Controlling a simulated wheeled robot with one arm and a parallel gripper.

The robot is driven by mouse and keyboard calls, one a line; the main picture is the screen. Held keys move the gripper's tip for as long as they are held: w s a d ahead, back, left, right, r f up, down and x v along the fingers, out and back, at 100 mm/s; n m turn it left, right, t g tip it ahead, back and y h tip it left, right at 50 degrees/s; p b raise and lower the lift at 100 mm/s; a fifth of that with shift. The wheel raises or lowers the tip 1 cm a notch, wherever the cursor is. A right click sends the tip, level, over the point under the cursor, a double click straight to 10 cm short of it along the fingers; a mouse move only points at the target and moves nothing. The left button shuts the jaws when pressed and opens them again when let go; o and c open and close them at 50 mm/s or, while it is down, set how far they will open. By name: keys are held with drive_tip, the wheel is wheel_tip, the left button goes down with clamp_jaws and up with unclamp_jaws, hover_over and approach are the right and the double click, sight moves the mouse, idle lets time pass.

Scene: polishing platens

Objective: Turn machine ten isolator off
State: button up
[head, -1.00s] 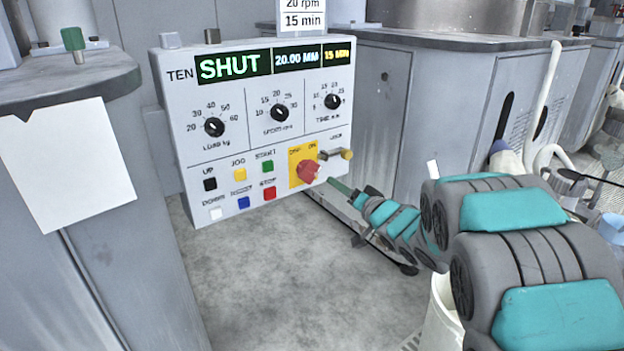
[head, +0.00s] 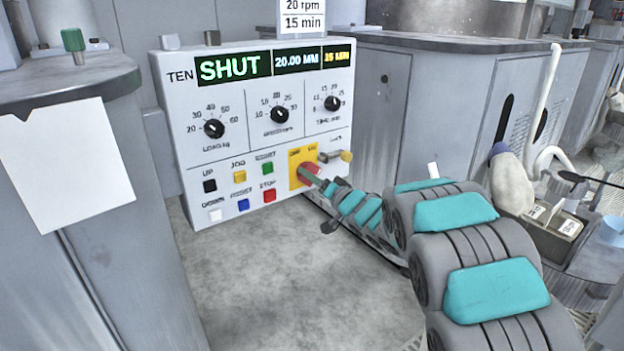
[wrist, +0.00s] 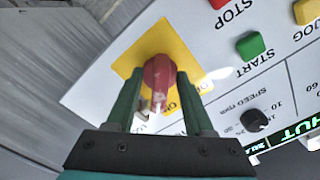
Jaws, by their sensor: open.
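The machine ten control panel (head: 262,130) stands ahead, with "TEN" and a lit "SHUT" display. Its isolator is a red knob (head: 308,173) on a yellow plate (head: 295,156) at the lower right of the panel. In the wrist view the red knob (wrist: 159,76) sits between the tips of my green fingers, in front of the yellow plate (wrist: 185,45). My gripper (wrist: 160,85) is open, with a finger on either side of the knob. In the head view my gripper (head: 318,179) partly covers the knob. I cannot tell whether either finger touches it.
A small brass-tipped lever (head: 345,156) sticks out right beside the isolator. Coloured push buttons (head: 268,195) lie left of it, and dials (head: 279,114) above. A grey cabinet (head: 450,100) stands at the right. A grey machine with a white sheet (head: 68,165) stands at the left.

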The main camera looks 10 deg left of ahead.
clamp_jaws()
idle(0.4)
